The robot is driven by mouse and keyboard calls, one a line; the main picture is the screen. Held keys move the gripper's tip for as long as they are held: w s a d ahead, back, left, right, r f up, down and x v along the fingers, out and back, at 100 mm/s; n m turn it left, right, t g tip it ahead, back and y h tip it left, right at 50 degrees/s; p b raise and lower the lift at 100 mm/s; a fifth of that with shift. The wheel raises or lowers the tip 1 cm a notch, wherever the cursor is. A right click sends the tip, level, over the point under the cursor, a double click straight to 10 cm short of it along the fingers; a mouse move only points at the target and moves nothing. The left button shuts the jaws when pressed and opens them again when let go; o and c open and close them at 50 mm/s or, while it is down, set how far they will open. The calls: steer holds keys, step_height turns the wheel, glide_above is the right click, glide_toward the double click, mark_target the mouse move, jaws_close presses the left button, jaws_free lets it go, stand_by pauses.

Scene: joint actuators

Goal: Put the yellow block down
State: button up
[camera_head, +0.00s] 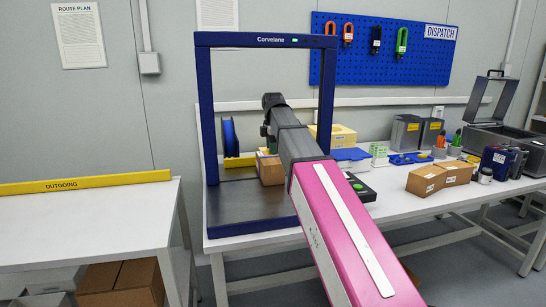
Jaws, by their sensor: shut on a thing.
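My gripper (267,140) is at the far end of my arm, inside the blue frame. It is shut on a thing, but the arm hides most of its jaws. A small yellow part, seemingly the yellow block (262,151), shows just below it, above and behind a small brown box (270,172). I cannot tell whether the block touches anything beneath it. A flat yellow piece (239,161) lies to the left, below a blue spool (230,138). A larger yellow block-like piece (343,136) stands on the bench to the right of the frame.
The blue frame (205,120) stands around a dark plate (235,208), whose front left is bare. The white OUTGOING table (85,220) at the left has a clear top and a yellow back rail (85,183). Brown boxes (440,177) and bins crowd the right bench.

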mark_target(273, 162)
steer(key=shift+f, duration=1.7)
steer(key=shift+f, duration=0.1)
steer(key=o, duration=0.9)
step_height(273, 162, up, 11)
steer(key=shift+r, duration=0.6)
steer(key=shift+s, duration=0.15)
